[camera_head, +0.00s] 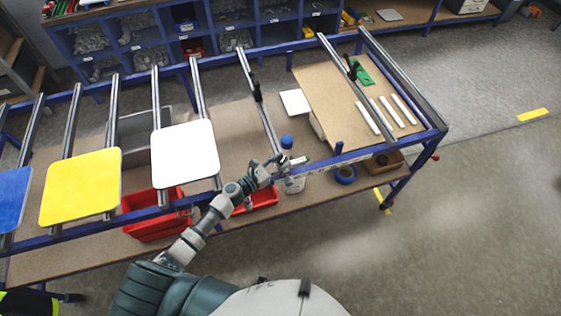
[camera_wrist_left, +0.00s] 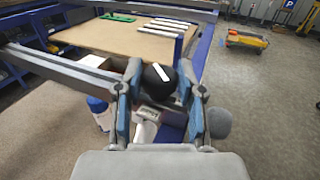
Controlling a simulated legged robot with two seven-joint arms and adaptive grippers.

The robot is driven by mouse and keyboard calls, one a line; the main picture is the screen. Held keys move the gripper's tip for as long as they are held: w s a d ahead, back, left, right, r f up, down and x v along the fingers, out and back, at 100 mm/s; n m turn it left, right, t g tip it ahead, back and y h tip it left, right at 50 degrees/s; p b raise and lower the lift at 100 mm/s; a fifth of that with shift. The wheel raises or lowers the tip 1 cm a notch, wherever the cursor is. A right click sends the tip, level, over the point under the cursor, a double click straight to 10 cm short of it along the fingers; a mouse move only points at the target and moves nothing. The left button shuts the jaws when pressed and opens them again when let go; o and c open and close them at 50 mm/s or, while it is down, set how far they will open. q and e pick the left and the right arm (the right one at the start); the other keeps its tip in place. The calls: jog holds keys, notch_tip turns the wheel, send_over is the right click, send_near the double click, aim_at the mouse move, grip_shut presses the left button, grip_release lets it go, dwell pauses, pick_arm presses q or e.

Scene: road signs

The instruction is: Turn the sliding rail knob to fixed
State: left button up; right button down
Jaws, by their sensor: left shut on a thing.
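The knob (camera_wrist_left: 158,76) is round and black with a white bar across its face; the bar is tilted in the left wrist view. It sits at the near end of a grey sliding rail (camera_wrist_left: 62,68), which in the head view (camera_head: 266,118) runs back across the blue frame. My left gripper (camera_head: 281,166) is at that end of the rail. In the left wrist view its fingers are on both sides of the knob, shut on it. The knob is too small or hidden to make out in the head view. My right gripper is not in view.
White (camera_head: 185,153), yellow (camera_head: 82,187) and blue (camera_head: 13,198) sign plates lie on rails to the left. A blue-capped bottle (camera_head: 294,182) and red bins (camera_head: 152,215) stand on the lower shelf. A board (camera_head: 325,86) with white strips lies right. The floor at right is free.

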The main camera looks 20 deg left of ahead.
aim_at(280, 160)
pick_arm(q)
jog(key=o, duration=1.1)
jog(key=shift+o, duration=0.2)
notch_tip(280, 160, up, 10)
jog(key=shift+w+a+f, duration=0.1)
